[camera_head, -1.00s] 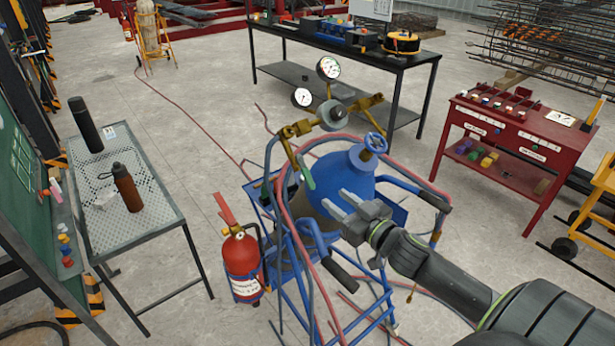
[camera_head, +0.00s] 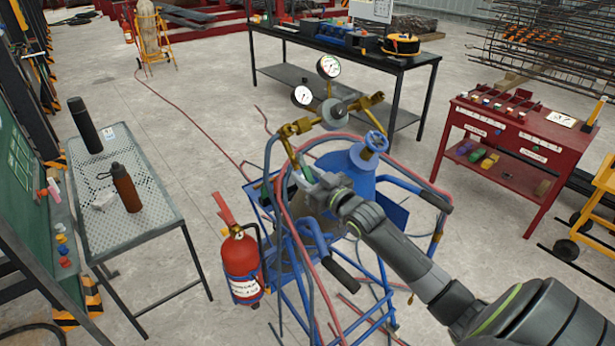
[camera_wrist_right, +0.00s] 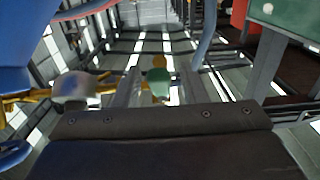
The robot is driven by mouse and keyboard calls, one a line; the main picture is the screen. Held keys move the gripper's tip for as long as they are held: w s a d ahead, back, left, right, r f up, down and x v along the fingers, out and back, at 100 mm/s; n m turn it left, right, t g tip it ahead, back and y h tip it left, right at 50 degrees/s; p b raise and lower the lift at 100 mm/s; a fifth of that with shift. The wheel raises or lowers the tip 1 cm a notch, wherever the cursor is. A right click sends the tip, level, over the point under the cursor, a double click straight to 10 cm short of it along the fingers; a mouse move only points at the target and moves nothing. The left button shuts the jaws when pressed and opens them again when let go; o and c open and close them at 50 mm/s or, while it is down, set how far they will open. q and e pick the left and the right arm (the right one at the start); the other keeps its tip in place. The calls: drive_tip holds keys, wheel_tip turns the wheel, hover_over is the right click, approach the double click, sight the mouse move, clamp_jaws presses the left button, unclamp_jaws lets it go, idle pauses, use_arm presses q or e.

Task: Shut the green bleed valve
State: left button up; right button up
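The green bleed valve handle (camera_wrist_right: 158,84) shows in the right wrist view, with a brass part just beyond it. It lies between the two fingers of my right gripper (camera_wrist_right: 158,92), with a small gap seeming to show on each side. In the head view my right gripper (camera_head: 308,184) is beside the brass regulator (camera_head: 334,112), at its lower left branch, in front of the blue cylinder (camera_head: 352,162). There the fingers largely hide the green handle. Contact cannot be made out. My left gripper is not in view.
A blue cart frame (camera_head: 300,285) and red hose (camera_head: 284,212) surround the cylinder. A blue handwheel (camera_head: 376,141) tops it. A red fire extinguisher (camera_head: 241,262) hangs at the cart's left. A mesh table (camera_head: 165,215) stands farther left, with open floor between.

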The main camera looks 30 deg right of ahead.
drive_tip(key=shift+w, duration=0.1)
drive_tip(key=shift+c, duration=0.5)
clamp_jaws()
drive_tip(key=shift+w+a, duration=0.1)
